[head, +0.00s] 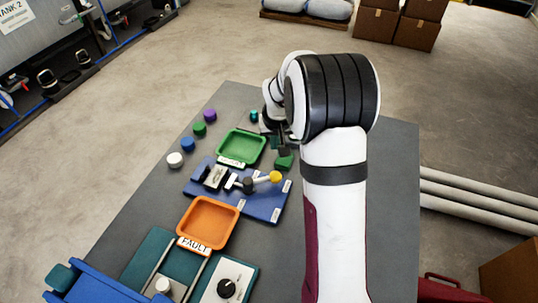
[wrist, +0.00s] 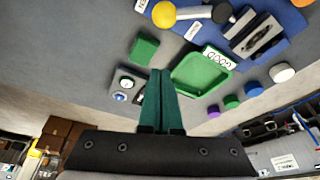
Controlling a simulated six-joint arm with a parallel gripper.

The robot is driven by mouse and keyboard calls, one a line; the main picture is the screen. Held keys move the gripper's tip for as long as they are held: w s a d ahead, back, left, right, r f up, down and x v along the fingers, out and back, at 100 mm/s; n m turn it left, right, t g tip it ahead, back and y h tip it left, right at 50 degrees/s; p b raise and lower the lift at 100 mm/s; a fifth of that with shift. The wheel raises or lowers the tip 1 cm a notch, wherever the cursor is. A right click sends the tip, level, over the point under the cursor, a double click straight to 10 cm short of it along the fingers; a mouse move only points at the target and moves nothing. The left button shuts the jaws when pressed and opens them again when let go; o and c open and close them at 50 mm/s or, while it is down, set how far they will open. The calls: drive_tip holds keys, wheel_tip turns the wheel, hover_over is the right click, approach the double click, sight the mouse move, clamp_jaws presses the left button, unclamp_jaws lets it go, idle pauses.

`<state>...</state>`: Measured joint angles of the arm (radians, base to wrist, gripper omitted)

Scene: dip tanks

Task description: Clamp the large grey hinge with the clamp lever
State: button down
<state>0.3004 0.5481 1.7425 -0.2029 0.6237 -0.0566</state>
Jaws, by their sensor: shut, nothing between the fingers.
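A blue fixture plate (head: 262,208) on the table holds a grey metal piece with a dark middle, apparently the large grey hinge (head: 215,177), which also shows in the wrist view (wrist: 258,38). Beside it is the clamp lever (head: 262,180), a pale bar with a yellow knob (head: 275,177) and a black pivot; the yellow knob shows at the top of the wrist view (wrist: 164,14). The lever points away from the hinge. My gripper (wrist: 160,72) has its two green fingers together and empty, apart from the plate and lever. My arm partly hides it in the head view.
A green GOOD tray (head: 240,148) lies beyond the plate and an orange FAULT tray (head: 207,222) on its near side. Several coloured round pieces line the table's left side.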

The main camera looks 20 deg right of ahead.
sight(263, 181)
drive_tip(key=shift+f, duration=0.1)
drive_tip(key=x, duration=0.9)
drive_tip(key=shift+f, duration=0.4)
drive_tip(key=shift+s+a+r, duration=0.15)
drive_tip(key=shift+s+a, duration=0.05)
drive_tip(key=shift+s, duration=0.4)
drive_tip(key=shift+s+a+r, duration=0.15)
drive_tip(key=shift+s+a, duration=0.05)
drive_tip(key=shift+s, duration=0.35)
drive_tip(key=shift+s+a+r, duration=0.15)
drive_tip(key=shift+s+a, duration=0.1)
drive_tip(key=shift+s, duration=0.4)
